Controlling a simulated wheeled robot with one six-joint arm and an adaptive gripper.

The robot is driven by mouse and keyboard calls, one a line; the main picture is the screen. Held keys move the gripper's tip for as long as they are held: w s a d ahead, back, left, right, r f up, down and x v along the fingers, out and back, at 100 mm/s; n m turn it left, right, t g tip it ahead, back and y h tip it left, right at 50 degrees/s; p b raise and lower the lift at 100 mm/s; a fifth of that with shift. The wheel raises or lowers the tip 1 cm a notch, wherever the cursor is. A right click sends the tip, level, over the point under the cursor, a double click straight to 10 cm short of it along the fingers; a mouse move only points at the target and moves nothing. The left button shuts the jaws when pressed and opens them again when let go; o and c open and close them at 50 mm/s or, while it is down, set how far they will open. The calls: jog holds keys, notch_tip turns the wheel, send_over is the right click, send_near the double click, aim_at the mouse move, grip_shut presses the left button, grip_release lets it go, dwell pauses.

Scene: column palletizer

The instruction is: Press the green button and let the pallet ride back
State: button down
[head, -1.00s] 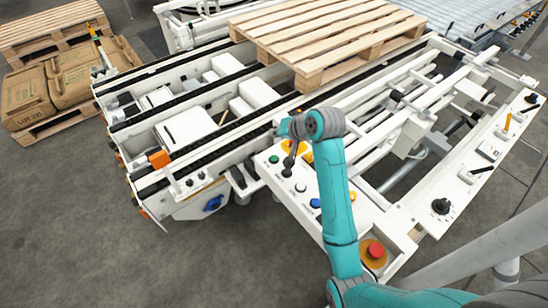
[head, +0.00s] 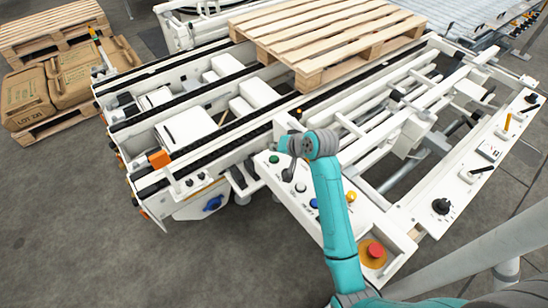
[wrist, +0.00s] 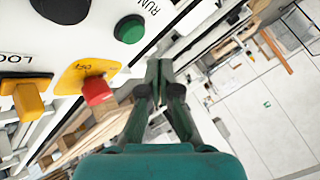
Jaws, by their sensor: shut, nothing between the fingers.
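The green button (head: 274,159) sits at the far left corner of the white control panel. In the wrist view the green button (wrist: 129,29), beside the word RUN, is up and left of my fingertips. My gripper (wrist: 158,68) is shut and empty, its fingertips apart from the button in the picture; their height over the panel is hard to judge. In the head view my wrist is just right of the button, and the fingertips are hard to make out. The wooden pallet (head: 335,35) lies on the conveyor rails at the back.
A red emergency stop (head: 374,250) is at the panel's near end. Stacked sacks (head: 76,72) stand at the far left.

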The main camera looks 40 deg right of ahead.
aim_at(274, 159)
jog(key=shift+f, duration=1)
jog(key=shift+f, duration=0.1)
dwell(0.7)
jog(key=shift+f, duration=0.25)
